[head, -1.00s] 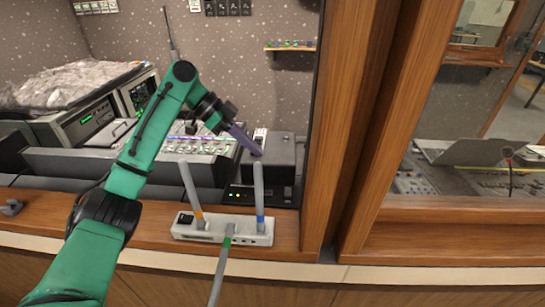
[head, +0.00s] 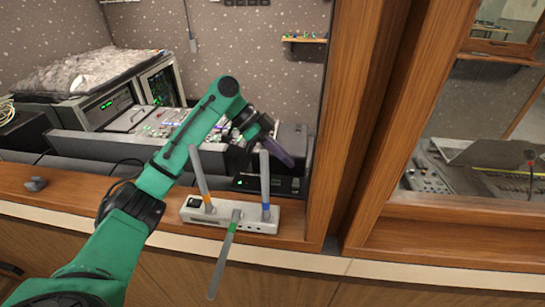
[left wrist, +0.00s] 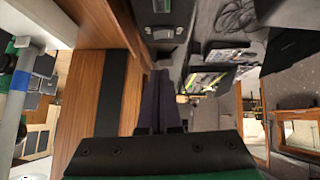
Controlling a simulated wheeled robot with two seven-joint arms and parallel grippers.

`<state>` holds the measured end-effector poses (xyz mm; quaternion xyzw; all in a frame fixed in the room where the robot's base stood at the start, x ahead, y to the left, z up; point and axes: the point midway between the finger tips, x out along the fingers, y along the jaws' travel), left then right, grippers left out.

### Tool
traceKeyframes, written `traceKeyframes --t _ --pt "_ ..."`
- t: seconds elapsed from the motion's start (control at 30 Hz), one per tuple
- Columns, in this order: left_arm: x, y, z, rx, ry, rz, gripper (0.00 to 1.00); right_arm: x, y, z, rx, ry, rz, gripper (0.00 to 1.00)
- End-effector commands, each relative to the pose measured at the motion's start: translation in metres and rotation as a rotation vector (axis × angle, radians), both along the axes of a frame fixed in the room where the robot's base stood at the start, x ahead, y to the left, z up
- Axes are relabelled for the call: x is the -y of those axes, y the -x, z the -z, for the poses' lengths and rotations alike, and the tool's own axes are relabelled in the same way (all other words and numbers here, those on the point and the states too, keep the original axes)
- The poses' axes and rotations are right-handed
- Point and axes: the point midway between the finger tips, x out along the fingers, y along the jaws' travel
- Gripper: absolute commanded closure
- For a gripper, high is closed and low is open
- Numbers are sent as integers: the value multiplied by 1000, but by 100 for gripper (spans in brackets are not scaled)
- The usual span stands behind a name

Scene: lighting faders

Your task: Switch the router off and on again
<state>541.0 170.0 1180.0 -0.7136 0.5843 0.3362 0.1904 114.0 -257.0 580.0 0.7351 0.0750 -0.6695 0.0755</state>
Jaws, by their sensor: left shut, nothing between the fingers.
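The router is a white box (head: 240,219) on the wooden ledge, with three grey antennas banded orange, green and blue. A small dark part (head: 194,202), perhaps its switch, is on the left end of its top; its setting is too small to tell. In the left wrist view, the blue-banded antenna (left wrist: 14,100) stands at the left edge. My left gripper (head: 286,160) is shut and empty, above and behind the router's right end, apart from it. Its fingers also show in the left wrist view (left wrist: 156,92). My right gripper is not in view.
A black box with a green light (head: 240,183) stands behind the router. The window's wooden post (head: 350,130) rises just right of the router and gripper. Mixing gear (head: 165,120) lies behind the ledge. The ledge left of the router is mostly clear, with a small dark object (head: 36,184).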

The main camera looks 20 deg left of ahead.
Motion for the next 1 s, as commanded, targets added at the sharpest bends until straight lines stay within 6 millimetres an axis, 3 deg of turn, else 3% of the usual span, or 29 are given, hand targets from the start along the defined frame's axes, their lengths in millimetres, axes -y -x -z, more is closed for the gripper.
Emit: traceKeyframes --t 0.03,0.1,0.3,0.7,0.87,1.0 --pt "8 -1 17 1 0 1 100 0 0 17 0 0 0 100" --pt "19 -2 28 1 0 1 100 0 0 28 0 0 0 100" --pt "17 2 56 0 -1 -1 100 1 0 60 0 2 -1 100" --pt "17 3 56 0 -1 -1 100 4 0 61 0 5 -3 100" --pt "17 3 70 78 -22 0 100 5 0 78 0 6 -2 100" --pt "17 2 64 77 -23 -1 100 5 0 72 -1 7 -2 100"
